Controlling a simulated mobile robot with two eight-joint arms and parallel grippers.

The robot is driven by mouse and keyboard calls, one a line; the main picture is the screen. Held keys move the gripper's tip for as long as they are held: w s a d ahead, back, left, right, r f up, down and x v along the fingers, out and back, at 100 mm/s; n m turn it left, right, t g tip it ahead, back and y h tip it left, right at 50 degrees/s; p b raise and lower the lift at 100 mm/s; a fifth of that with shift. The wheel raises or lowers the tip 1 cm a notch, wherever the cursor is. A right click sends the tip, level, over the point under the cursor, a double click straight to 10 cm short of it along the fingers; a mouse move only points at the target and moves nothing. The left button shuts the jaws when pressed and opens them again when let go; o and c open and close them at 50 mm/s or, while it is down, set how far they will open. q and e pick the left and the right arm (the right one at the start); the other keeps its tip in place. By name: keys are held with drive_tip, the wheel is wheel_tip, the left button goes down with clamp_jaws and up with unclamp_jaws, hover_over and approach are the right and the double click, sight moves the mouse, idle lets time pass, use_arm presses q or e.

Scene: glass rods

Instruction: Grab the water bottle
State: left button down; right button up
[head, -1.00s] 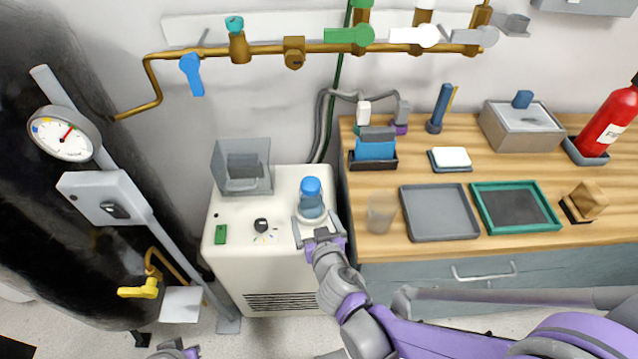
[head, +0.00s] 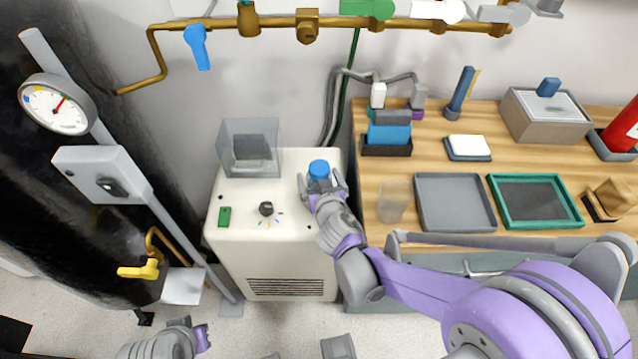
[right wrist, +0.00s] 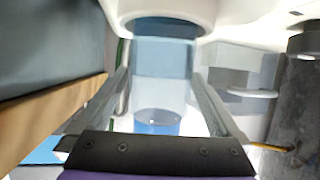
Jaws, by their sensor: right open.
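The water bottle has a blue cap (head: 320,170) and stands on the white machine, its lower part hidden behind my right gripper in the head view. In the right wrist view its clear, bluish body (right wrist: 163,65) fills the space between the two fingers. My right gripper (head: 321,182) is open, with one finger on each side of the bottle. It also shows in the right wrist view (right wrist: 160,100); I cannot tell whether the fingers touch the bottle. My left gripper (head: 198,338) is low at the bottom left of the head view, away from the bottle; its jaws are not clear.
The white machine (head: 245,225) carries a clear box (head: 250,148), a black knob (head: 266,208) and a green switch (head: 224,217). The wooden bench (head: 405,160) to the right holds a clear beaker (head: 394,198), a grey tray (head: 455,203) and a green-rimmed tray (head: 537,202).

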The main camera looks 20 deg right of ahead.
drive_tip(key=shift+x, duration=1.1)
drive_tip(key=c, duration=1.5)
